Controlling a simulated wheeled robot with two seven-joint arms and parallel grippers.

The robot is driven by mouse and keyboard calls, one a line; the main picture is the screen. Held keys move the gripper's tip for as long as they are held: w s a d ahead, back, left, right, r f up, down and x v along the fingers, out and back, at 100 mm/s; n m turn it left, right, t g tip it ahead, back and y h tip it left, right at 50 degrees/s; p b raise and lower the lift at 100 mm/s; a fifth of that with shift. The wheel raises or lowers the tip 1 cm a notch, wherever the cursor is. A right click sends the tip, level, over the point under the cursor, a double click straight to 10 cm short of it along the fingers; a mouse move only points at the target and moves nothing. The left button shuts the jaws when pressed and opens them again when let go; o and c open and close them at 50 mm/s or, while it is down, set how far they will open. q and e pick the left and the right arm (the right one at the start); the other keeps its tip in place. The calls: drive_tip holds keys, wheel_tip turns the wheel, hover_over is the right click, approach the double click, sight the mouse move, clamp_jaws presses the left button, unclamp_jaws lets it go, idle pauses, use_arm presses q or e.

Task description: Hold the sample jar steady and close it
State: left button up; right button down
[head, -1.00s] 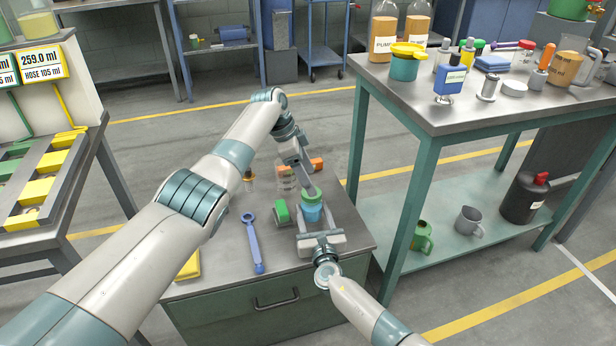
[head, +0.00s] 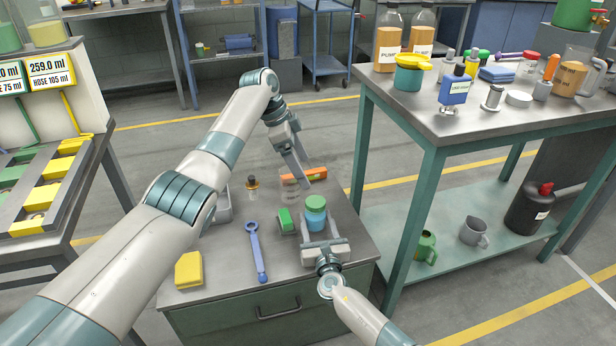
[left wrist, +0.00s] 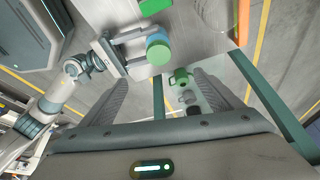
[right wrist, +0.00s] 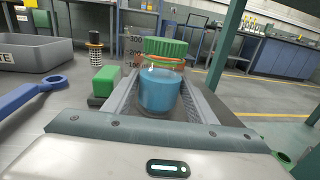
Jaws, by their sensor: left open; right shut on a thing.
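The sample jar (head: 316,219) stands upright on the cabinet top, with blue contents and a green lid (head: 316,203) on its mouth. In the right wrist view the jar (right wrist: 160,93) is between my right gripper's fingers, and an orange ring shows under the lid (right wrist: 166,47). I cannot tell how tightly the lid sits. My right gripper (head: 319,232) is shut on the jar's body. My left gripper (head: 302,172) is open and empty, raised behind the jar and apart from the lid. The left wrist view shows the lid (left wrist: 158,54) beyond its fingers.
A green block (head: 286,220) stands left of the jar, and a blue wrench (head: 256,252) lies further left. A clear glass (head: 290,188) and an orange tool (head: 303,174) are behind. A yellow pad (head: 189,270) lies at the front left. A taller bench (head: 440,115) rises at right.

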use_arm(q)
drive_tip(key=v, duration=0.4)
drive_tip(key=shift+r, duration=0.3)
use_arm(e)
drive_tip(key=c, duration=0.7)
unclamp_jaws()
drive_tip(key=shift+s+d, duration=0.1)
drive_tip(key=shift+s, duration=0.45)
use_arm(q)
wheel_tip(320, 180, up, 3)
drive_tip(key=p, duration=0.3)
use_arm(e)
drive_tip(key=s+d, duration=0.3)
drive_tip(key=s, duration=1.3)
drive_tip(key=shift+d, duration=0.15)
